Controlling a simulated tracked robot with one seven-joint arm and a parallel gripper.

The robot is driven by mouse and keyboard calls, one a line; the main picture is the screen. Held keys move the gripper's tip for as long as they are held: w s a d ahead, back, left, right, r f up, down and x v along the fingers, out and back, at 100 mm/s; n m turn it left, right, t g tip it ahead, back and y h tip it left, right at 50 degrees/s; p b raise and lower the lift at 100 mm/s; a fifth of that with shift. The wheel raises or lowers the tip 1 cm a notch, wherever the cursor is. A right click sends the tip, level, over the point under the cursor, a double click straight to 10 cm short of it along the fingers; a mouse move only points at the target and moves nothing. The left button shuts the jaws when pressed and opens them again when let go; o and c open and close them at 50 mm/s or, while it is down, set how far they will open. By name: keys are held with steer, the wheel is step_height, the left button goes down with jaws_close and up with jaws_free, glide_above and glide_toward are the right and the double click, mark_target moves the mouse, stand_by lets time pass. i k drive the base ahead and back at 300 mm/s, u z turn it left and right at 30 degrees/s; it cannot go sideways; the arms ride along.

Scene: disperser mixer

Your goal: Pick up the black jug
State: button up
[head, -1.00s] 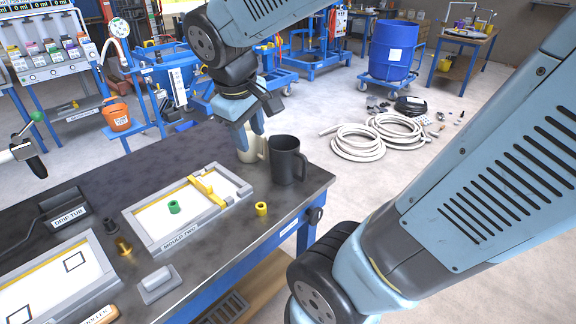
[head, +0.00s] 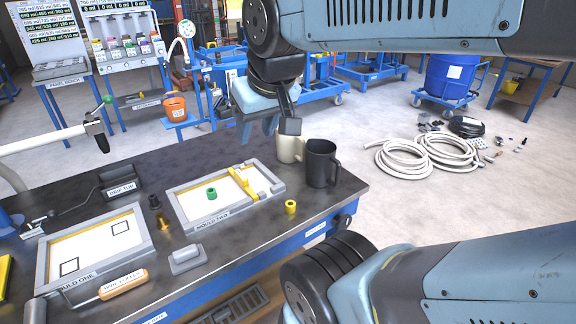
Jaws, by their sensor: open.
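The black jug (head: 320,165) stands upright near the right end of the dark workbench (head: 245,225), its handle to the right. A cream jug (head: 288,150) stands right behind it to the left, partly hidden. My gripper (head: 272,125) is open, pointing down above and left of the two jugs. One dark finger overlaps the top of the cream jug in the picture; I cannot tell whether it touches. Nothing is held between the fingers.
Mould two (head: 212,227) with a green ring (head: 211,193) lies left of the jugs. A yellow ring (head: 290,207) sits in front of them. Mould one (head: 100,272), a drip tub (head: 122,182) and an orange-handled tool (head: 122,284) are farther left. Hoses (head: 405,158) lie on the floor.

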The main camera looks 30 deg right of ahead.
mark_target(324, 167)
steer(key=u, duration=0.95)
steer(key=k, duration=1.2)
steer(key=z, duration=0.35)
steer(key=i, duration=0.5)
steer(key=z, duration=0.1)
